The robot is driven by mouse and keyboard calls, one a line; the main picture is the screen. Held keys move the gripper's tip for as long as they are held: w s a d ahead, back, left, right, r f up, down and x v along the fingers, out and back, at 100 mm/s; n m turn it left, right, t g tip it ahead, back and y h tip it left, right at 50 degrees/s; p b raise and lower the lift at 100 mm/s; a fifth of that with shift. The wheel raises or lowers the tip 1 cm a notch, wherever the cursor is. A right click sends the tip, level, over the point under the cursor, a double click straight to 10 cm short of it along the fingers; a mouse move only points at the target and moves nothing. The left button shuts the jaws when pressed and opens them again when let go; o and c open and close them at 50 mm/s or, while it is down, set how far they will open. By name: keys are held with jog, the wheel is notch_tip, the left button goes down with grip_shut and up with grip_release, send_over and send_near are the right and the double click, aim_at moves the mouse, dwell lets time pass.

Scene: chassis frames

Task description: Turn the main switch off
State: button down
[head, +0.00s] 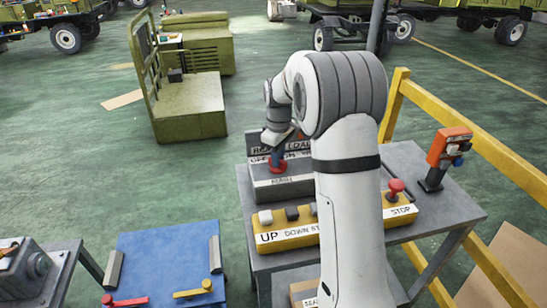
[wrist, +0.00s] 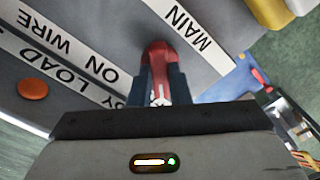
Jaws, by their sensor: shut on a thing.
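The main switch has a red handle (head: 277,167) on a grey box (head: 262,186) on the table, below a white OFF/ON label (head: 258,159). In the wrist view the red handle (wrist: 157,57) stands between my fingers, near the MAIN label (wrist: 181,31). My gripper (head: 276,158) reaches down to it from above, and its dark fingers (wrist: 164,84) are shut on the handle. The fingers hide part of the handle and of the label, so I cannot tell whether it points to OFF or ON.
A yellow button box (head: 265,246) with UP, DOWN and a red STOP button (head: 396,187) lies in front of the grey box. An orange device (head: 449,148) stands at the table's right. A yellow rail (head: 490,152) runs behind it. A blue board (head: 165,262) is at lower left.

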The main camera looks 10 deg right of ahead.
jog(key=shift+w+r, duration=0.15)
jog(key=shift+r, duration=0.05)
jog(key=c, duration=1.4)
grip_release()
jog(key=shift+f, duration=0.15)
jog(key=shift+o, duration=0.2)
notch_tip(320, 180, up, 8)
jog(key=shift+f+b, duration=0.1)
jog(key=shift+b, duration=0.25)
